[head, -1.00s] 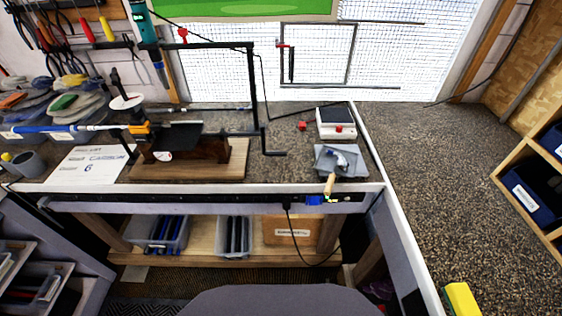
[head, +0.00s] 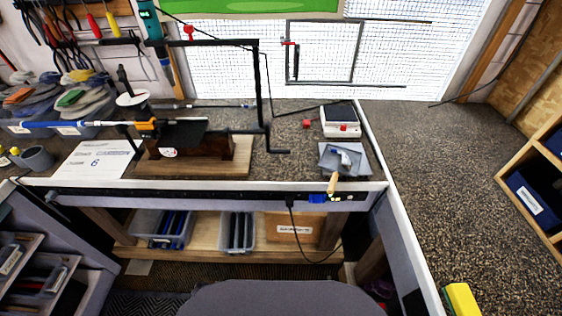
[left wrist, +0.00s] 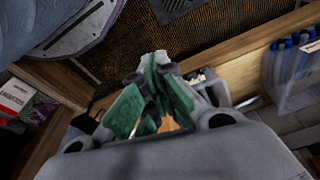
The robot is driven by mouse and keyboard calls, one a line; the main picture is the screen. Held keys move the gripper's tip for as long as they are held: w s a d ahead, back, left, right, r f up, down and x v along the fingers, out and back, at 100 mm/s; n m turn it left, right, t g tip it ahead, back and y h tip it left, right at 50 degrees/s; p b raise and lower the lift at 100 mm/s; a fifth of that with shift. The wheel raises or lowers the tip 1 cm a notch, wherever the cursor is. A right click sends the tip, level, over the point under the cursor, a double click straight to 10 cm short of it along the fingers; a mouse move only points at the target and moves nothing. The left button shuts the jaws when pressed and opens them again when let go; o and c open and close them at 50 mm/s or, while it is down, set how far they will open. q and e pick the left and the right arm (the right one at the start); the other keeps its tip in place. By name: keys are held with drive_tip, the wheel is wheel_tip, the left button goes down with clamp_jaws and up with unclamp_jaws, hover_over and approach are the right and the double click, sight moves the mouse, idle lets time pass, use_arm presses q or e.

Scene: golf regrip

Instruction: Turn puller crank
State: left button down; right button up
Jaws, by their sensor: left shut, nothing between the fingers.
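The puller (head: 190,143) stands on a wooden base (head: 195,170) on the workbench in the head view. My right gripper is not in view.
A scale (head: 339,119) and a grey tray (head: 343,160) with a wooden-handled tool sit right of the crank. A paper sheet (head: 98,160) lies at left. Bench space around the crank handle is mostly clear.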

sight(285, 153)
use_arm(q)
drive_tip(key=w+d+r+m+t+p, duration=0.1)
drive_tip(key=w+r, duration=0.3)
drive_tip(key=r, duration=1.1)
drive_tip(key=w+d+r+m+t, duration=0.1)
drive_tip(key=w+r, duration=0.2)
drive_tip(key=r, duration=1.3)
drive_tip(key=w+d+r+m+t, duration=0.5)
drive_tip(key=w+d+r+m, duration=0.2)
drive_tip(key=d, duration=0.3)
drive_tip(key=w+d+r+m+t, duration=0.5)
drive_tip(key=w+d+r+m, duration=0.1)
drive_tip(key=d, duration=0.5)
drive_tip(key=shift+w+d+r+m+t, duration=0.15)
drive_tip(key=shift+w+r+m+t, duration=0.2)
drive_tip(key=shift+w+r, duration=0.45)
drive_tip(key=shift+w+f, duration=0.15)
drive_tip(key=shift+p+x, duration=1.25)
drive_tip(key=shift+x, duration=5.7)
